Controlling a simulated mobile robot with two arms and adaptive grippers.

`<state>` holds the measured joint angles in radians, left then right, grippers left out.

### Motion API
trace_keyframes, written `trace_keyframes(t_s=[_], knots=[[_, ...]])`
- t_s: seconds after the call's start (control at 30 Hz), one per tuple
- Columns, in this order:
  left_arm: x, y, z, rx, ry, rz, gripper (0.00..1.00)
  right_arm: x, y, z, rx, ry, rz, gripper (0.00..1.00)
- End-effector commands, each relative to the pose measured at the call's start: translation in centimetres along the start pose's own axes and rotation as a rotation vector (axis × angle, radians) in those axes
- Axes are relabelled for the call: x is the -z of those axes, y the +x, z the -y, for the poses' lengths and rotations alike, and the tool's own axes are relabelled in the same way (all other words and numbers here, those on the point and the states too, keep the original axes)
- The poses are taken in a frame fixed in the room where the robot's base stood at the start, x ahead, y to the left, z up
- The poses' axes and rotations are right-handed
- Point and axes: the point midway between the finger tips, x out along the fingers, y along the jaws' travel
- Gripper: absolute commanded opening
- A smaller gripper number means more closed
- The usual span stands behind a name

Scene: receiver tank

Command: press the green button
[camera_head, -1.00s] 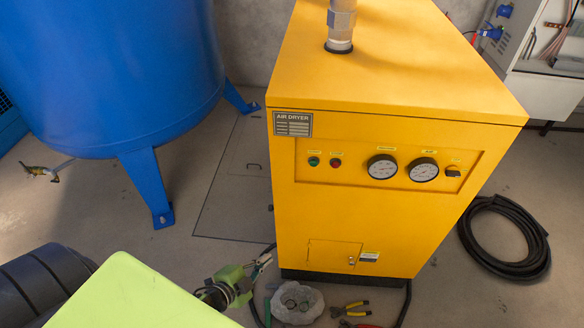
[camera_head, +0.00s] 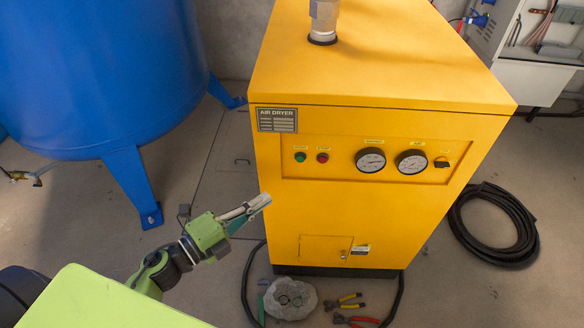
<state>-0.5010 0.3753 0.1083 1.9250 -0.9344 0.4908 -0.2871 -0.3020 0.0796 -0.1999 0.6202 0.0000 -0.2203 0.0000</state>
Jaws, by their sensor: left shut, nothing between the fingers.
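The green button (camera_head: 300,157) is a small round button at the left of the recessed panel on the front of the yellow air dryer (camera_head: 350,215). A red button (camera_head: 322,157) sits just to its right. My left gripper (camera_head: 265,199) is shut and empty, pointing up and right. In the picture it is below and left of the green button, apart from it. Its tip overlaps the left edge of the dryer's front, and I cannot tell how far it is from the surface. My right gripper is not in view.
Two round gauges (camera_head: 370,160) and a black knob (camera_head: 441,163) share the panel. A blue tank (camera_head: 95,80) stands at the left. A coiled black hose (camera_head: 492,225), pliers (camera_head: 350,301) and a grey stone-like object (camera_head: 290,298) lie on the floor.

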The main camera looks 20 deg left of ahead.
Motion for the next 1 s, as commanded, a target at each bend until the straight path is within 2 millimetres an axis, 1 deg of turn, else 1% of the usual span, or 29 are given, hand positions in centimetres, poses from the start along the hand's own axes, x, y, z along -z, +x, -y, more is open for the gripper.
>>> trace_keyframes(t_s=[0.17, 0.27, 0.37, 0.6, 0.67, 0.7, 0.83, 1.0], knots=[[-0.1, 0.7, 0.1, 0.002, -0.002, 0.001, 0.00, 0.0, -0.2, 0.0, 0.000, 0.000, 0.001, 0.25], [-0.1, 2.0, 0.2, 0.003, -0.003, 0.002, 0.00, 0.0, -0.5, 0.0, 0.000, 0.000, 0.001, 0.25], [-0.1, 3.9, 0.3, 0.005, -0.003, 0.001, 0.00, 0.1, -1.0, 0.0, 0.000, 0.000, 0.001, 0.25], [-0.1, 9.2, 0.3, 0.004, -0.003, 0.002, 0.00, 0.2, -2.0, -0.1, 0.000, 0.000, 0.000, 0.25], [-0.1, 10.3, 0.3, 0.004, -0.003, 0.003, 0.00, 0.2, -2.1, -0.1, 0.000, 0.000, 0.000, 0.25], [-0.7, 10.8, 0.2, 0.001, -0.002, 0.004, 0.00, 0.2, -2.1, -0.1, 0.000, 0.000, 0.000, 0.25], [-2.0, 12.0, 0.1, 0.001, -0.002, 0.003, 0.00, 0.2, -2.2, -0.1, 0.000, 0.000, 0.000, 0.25], [-2.8, 12.8, 0.0, 0.001, -0.003, 0.001, 0.00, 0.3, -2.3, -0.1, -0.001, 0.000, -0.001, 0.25]])
